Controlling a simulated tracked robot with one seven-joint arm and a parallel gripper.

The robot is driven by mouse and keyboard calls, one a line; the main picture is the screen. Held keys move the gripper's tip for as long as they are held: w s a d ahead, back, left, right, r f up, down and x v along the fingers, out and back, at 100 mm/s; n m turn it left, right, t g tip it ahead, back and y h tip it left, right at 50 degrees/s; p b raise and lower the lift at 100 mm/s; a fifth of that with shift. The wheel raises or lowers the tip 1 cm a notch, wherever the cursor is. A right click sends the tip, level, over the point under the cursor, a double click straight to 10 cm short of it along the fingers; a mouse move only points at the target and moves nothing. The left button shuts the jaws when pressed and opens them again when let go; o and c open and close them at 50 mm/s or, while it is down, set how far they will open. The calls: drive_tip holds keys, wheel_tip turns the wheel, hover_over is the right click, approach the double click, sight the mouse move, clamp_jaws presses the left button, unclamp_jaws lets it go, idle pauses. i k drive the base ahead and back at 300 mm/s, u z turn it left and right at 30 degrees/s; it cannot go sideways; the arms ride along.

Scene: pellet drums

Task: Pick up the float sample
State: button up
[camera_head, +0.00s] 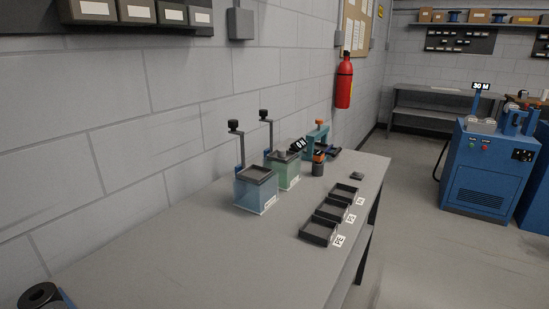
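I cannot tell which thing is the float sample. A small dark flat piece (357,176) lies on the grey bench near its far right end. Three black open trays stand in a row along the right edge: near (318,233), middle (331,210) and far (344,191). Each has a white label beside it, and no contents can be made out. A tank of blue liquid (255,193) and a tank of green liquid (284,172) stand towards the wall, each with a dark square frame on top and a black post behind.
Behind the tanks are a dark cup with an orange-topped item (318,164), a small black display (298,145) and a teal frame (317,138). A blue machine (489,165) stands on the floor at right.

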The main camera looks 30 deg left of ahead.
sight(281, 152)
drive_tip(key=u, duration=0.4)
drive_tip(key=i, duration=1)
drive_tip(key=u, duration=0.1)
